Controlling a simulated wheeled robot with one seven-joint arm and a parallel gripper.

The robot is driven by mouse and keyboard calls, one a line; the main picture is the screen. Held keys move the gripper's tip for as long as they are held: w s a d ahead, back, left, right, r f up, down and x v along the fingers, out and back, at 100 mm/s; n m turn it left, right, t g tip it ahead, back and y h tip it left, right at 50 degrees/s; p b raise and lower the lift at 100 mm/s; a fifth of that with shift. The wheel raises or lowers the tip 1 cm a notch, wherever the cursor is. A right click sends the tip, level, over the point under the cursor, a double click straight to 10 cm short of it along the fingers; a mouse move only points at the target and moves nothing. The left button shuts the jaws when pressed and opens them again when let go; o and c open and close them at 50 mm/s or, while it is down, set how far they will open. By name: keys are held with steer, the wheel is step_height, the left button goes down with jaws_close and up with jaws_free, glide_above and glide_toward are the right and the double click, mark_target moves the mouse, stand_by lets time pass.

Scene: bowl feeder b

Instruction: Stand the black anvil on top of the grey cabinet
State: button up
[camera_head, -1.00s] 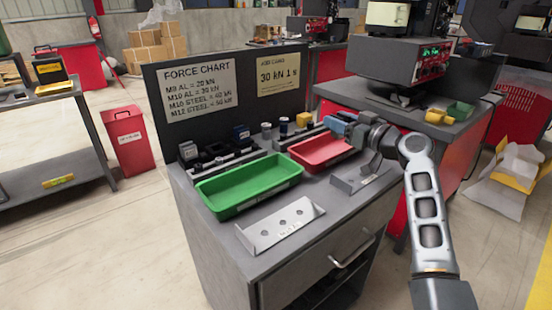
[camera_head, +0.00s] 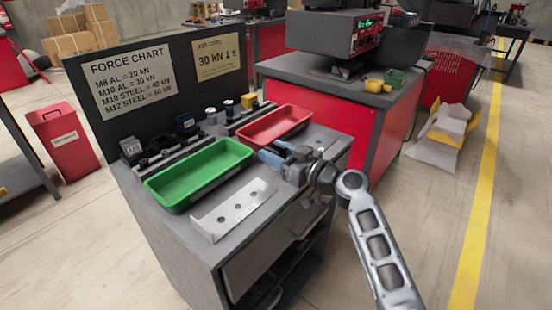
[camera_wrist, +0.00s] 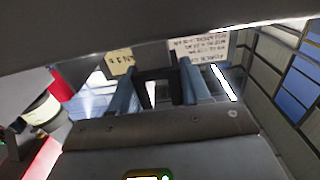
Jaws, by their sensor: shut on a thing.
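The grey cabinet (camera_head: 178,245) stands in the middle of the head view, with trays and a back panel on its top. My gripper (camera_head: 270,158) is over the cabinet top, by the right end of the green tray and in front of the red one. In the wrist view my gripper (camera_wrist: 157,88) is shut with a dark piece, the black anvil (camera_wrist: 157,74), between its two blue fingers. Only a dark bar of the anvil shows there, so its tilt is unclear. In the head view I cannot make out the anvil at the fingers.
A green tray (camera_head: 157,193) and a red tray (camera_head: 271,141) are on the cabinet top. A grey bracket with holes (camera_head: 209,226) lies at the front left. Small dark blocks (camera_head: 132,149) line the back. A red workbench (camera_head: 331,112) stands behind at the right.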

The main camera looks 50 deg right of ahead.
steer(key=shift+f, duration=0.9)
steer(key=shift+f+b, duration=0.2)
steer(key=shift+b, duration=0.1)
steer(key=o, duration=1.1)
steer(key=shift+c, duration=0.2)
steer(key=shift+s+r+p, duration=0.1)
steer(key=shift+r+p, duration=0.05)
steer(key=shift+p, duration=0.15)
steer(key=s+b, duration=0.2)
steer(key=s, duration=0.9)
steer(key=shift+s+d+b, duration=0.25)
steer(key=shift+s+b, duration=0.05)
steer(key=shift+s, duration=0.1)
